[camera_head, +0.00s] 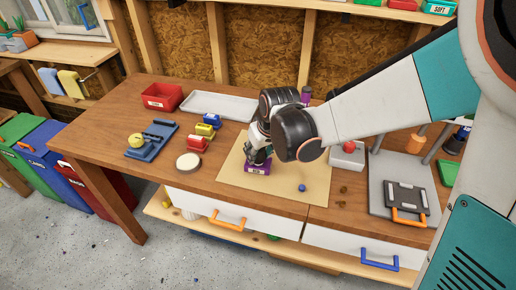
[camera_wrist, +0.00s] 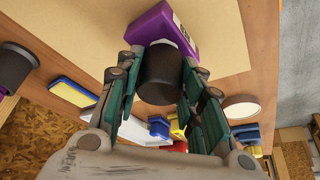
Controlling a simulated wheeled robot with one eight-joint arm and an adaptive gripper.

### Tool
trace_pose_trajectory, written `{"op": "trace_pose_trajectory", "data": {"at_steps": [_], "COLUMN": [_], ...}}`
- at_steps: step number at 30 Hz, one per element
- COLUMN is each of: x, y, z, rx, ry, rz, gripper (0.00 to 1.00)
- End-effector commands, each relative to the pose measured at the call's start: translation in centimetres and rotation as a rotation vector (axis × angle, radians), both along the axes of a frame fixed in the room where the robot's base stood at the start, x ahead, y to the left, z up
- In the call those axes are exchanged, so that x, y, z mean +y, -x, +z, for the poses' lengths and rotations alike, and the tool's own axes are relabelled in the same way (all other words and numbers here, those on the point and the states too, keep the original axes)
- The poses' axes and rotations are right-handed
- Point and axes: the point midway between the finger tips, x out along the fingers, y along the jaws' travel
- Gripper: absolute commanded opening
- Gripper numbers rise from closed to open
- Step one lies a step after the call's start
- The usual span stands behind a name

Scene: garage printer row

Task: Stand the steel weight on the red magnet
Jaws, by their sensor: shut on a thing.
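The steel weight appears to be the dark grey cylinder (camera_wrist: 160,76) between my fingers in the wrist view. My gripper (camera_wrist: 157,68) is shut on it, one finger on each side. In the head view my gripper (camera_head: 258,158) is over the tan mat, just above a purple labelled block (camera_head: 257,169), and hides most of the weight. Whether the weight touches the purple block, I cannot tell. The red block (camera_head: 197,144), apparently the red magnet, sits left of my gripper on the wooden bench, beside a yellow and a blue block. It is partly visible in the wrist view (camera_wrist: 180,146).
The tan mat (camera_head: 315,188) bears a small blue ball. A round white disc (camera_head: 189,162) and a blue tray (camera_head: 151,140) with a yellow item lie left. A red bin (camera_head: 163,97) and grey tray (camera_head: 218,107) stand behind. A grey box with a red button (camera_head: 347,158) stands right.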

Motion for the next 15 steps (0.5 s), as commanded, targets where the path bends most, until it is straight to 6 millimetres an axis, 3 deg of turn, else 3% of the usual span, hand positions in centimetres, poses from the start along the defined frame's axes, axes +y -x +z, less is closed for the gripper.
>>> {"op": "trace_pose_trajectory", "data": {"at_steps": [15], "x": [0.01], "y": [-0.02], "z": [-0.69], "rx": [-0.001], "ry": [0.000], "rz": [0.000], "gripper": [0.00]}}
